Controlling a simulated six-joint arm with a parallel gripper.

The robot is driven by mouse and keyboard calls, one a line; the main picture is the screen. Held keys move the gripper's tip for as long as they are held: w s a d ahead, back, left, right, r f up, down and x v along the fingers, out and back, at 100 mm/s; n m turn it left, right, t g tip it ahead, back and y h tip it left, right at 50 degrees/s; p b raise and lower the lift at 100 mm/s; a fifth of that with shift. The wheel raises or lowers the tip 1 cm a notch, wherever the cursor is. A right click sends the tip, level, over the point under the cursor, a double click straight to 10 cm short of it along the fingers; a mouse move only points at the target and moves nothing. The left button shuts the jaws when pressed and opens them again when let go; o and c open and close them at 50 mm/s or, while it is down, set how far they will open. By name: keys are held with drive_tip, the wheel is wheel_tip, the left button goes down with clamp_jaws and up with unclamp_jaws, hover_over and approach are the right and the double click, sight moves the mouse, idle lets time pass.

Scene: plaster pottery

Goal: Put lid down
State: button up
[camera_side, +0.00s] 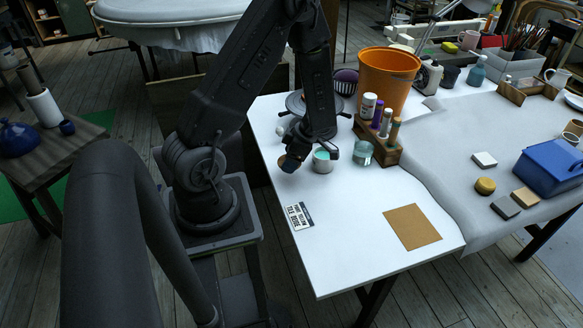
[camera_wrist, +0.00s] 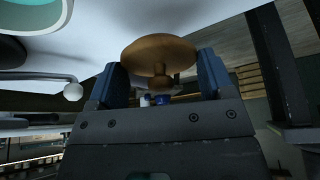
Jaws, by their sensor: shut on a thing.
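My gripper (camera_wrist: 158,78) is shut on the lid (camera_wrist: 150,49), a round brown wooden disc with a small knob. The knob is between the two blue fingertips. In the side view my gripper (camera_side: 297,158) is low at the table's left edge, and only a little of the brown lid (camera_side: 282,160) shows beside it. Whether the lid touches the table cannot be told. A white pot (camera_side: 321,165) with teal contents stands just right of my gripper. A teal-filled rim (camera_wrist: 35,25) shows at the wrist view's top left.
A glass (camera_side: 363,154), a wooden rack (camera_side: 388,155) of bottles and an orange bucket (camera_side: 388,72) stand to the right and behind. A printed card (camera_side: 299,216) and a brown square (camera_side: 411,227) lie in front. The white table (camera_side: 345,215) is clear between them.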

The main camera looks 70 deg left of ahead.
sight(292, 176)
drive_tip(key=shift+w+f, duration=0.1)
drive_tip(key=shift+f, duration=2)
drive_tip(key=shift+f, duration=0.15)
drive_tip(key=o, duration=0.9)
